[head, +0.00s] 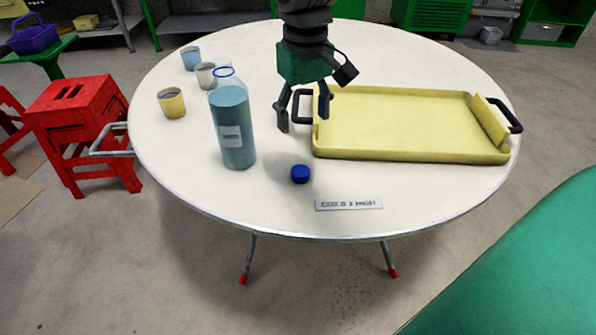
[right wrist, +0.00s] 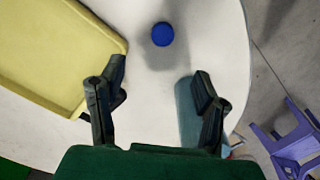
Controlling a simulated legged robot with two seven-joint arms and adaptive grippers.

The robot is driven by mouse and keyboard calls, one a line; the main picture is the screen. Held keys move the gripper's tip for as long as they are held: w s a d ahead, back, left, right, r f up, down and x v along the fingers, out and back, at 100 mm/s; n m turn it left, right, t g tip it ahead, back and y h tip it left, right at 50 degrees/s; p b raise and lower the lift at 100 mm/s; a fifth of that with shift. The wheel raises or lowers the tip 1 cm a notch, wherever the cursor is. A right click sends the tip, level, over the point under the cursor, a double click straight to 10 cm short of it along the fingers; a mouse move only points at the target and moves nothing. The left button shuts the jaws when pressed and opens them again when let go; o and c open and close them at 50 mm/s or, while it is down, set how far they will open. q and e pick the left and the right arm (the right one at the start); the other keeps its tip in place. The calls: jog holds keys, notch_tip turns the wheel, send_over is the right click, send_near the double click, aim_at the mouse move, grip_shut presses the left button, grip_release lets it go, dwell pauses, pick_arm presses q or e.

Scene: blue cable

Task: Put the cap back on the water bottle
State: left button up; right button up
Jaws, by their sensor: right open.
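A clear water bottle (head: 232,125) with blue-grey contents, a white label and a blue ring at its neck stands upright and uncapped on the round white table. Its side shows partly in the right wrist view (right wrist: 187,112), behind a finger. The blue cap (head: 300,174) lies on the table to the right of the bottle and nearer the front edge. It also shows in the right wrist view (right wrist: 162,34), beyond the fingertips. My right gripper (head: 304,122) points down, open and empty, above the table between bottle and tray, apart from the cap. My left gripper is out of view.
A yellow tray (head: 410,153) with black handles lies right of my right gripper. A yellow cup (head: 171,103) and other cups stand at the left. A label plate (head: 349,204) lies near the front edge. The table around the cap is clear.

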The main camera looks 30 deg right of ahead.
jog(key=b, duration=0.3)
send_over(301, 170)
jog(key=f, duration=0.8)
jog(key=shift+s+d+f, duration=0.1)
jog(key=shift+d+f, duration=0.05)
jog(key=shift+d, duration=0.2)
jog(key=shift+a, duration=0.1)
jog(key=f, duration=0.1)
jog(key=f+b, duration=0.1)
jog(key=f, duration=0.1)
jog(key=f+b, duration=0.1)
jog(key=f, duration=0.1)
jog(key=shift+a+f, duration=0.2)
jog(key=shift+a, duration=0.15)
jog(key=shift+r, duration=0.1)
jog(key=c, duration=0.8)
